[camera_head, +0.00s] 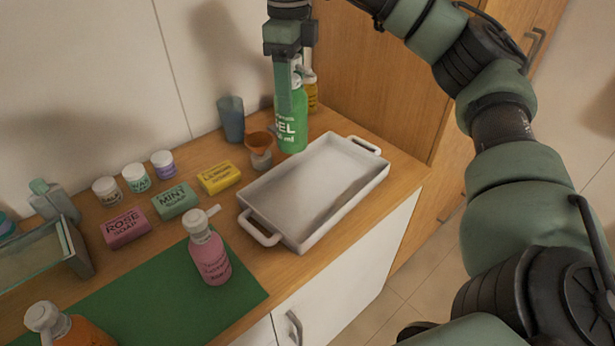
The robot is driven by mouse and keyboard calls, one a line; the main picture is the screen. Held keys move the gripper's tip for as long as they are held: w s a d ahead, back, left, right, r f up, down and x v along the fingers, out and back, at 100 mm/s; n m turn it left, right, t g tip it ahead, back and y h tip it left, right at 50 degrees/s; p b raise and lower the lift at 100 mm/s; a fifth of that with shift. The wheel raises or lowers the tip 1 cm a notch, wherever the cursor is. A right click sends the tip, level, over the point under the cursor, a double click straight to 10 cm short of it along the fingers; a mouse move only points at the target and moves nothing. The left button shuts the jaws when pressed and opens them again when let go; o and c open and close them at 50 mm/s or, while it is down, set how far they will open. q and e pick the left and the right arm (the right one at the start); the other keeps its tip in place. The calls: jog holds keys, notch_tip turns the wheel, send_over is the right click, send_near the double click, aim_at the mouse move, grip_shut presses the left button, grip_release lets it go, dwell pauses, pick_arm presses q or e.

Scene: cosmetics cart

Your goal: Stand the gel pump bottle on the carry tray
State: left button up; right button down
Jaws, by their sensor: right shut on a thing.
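The gel pump bottle (293,135) is green with white lettering and looks upright. My right gripper (291,100) is shut on its upper part from above, and one finger hides some of the label and neck. The bottle's base shows just behind the far left edge of the carry tray (322,187); I cannot tell whether it touches the counter. The tray is white, rectangular and empty, with a handle at each end. My left gripper is not in view.
A yellow bottle (311,95) stands close behind the gel bottle. A blue cup (231,119) and an orange-topped jar (260,150) are left of it. A yellow soap box (219,177) lies left of the tray, and a pink pump bottle (209,258) stands on the green mat (150,300).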

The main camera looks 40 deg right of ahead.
jog(key=shift+w+d+r+m, duration=0.15)
jog(key=shift+w+d+m, duration=0.05)
jog(key=shift+m, duration=0.2)
jog(key=b, duration=0.1)
send_over(295, 148)
jog(key=w+d, duration=0.2)
jog(key=w, duration=0.1)
jog(key=f, duration=0.5)
jog(key=shift+s+a+f, duration=0.1)
jog(key=shift+s+f, duration=0.05)
jog(key=shift+s, duration=0.05)
notch_tip(295, 148, down, 9)
jog(key=shift+w+p, duration=0.1)
jog(key=shift+p, duration=0.75)
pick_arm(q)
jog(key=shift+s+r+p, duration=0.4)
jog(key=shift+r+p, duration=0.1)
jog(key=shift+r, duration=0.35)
pick_arm(e)
notch_tip(295, 148, down, 5)
jog(key=shift+f, duration=0.1)
